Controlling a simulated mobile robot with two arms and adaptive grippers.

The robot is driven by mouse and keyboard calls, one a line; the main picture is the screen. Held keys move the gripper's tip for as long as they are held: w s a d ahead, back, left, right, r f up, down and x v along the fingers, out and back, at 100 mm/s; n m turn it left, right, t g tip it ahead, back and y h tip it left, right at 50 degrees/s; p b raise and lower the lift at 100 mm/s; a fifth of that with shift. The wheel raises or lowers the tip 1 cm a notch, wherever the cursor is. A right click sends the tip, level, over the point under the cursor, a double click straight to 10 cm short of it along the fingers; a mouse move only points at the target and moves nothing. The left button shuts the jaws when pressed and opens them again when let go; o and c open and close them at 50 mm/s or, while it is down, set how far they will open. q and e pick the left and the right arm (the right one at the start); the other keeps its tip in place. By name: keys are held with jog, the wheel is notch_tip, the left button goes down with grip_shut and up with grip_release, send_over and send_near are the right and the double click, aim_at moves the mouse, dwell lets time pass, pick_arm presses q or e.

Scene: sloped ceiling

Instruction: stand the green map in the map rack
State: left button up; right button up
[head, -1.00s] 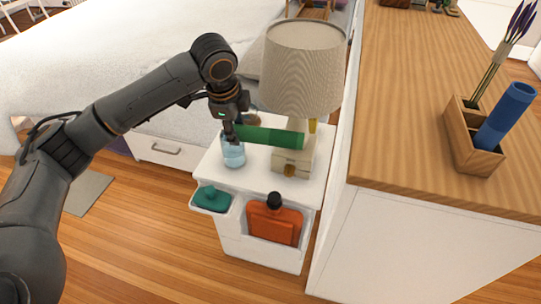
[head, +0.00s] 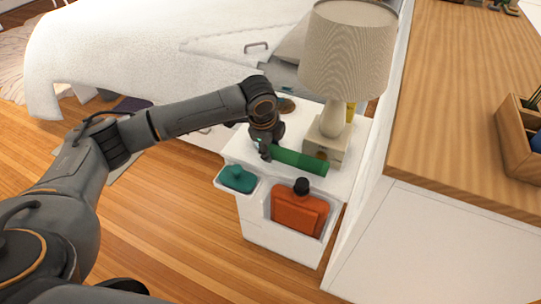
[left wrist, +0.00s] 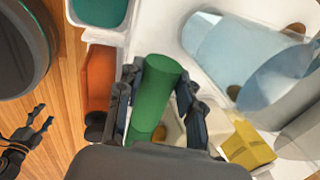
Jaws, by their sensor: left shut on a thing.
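The green map (head: 300,161) is a rolled green tube. My left gripper (head: 265,152) is shut on it near one end, and the tube points right, tilted slightly down, above the white nightstand beside the lamp. In the left wrist view the green map (left wrist: 154,95) lies between the two dark fingers of my left gripper (left wrist: 158,88). The wooden map rack (head: 518,145) stands on the wooden top at the right, cut off by the picture edge. A sliver of a blue roll (head: 537,142) shows in it. My right gripper (left wrist: 42,118) shows at the left wrist view's lower left, fingers apart and empty.
The lamp (head: 348,50) stands on the nightstand (head: 240,147) close to the tube. A bluish clear glass (left wrist: 240,55) and a yellow item (left wrist: 248,145) are near. An orange bottle (head: 299,212) and teal item (head: 237,179) sit in side holders. The wooden top (head: 450,100) is mostly clear.

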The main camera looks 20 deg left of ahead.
pick_arm(q)
notch_tip(320, 180, down, 3)
jog(key=shift+r, duration=0.1)
pick_arm(e)
jog(key=shift+w+r, duration=0.3)
jog(key=shift+r, duration=0.65)
pick_arm(q)
jog(key=o, duration=1.1)
pick_arm(e)
jog(key=shift+f, duration=0.15)
pick_arm(q)
jog(key=shift+o, duration=0.2)
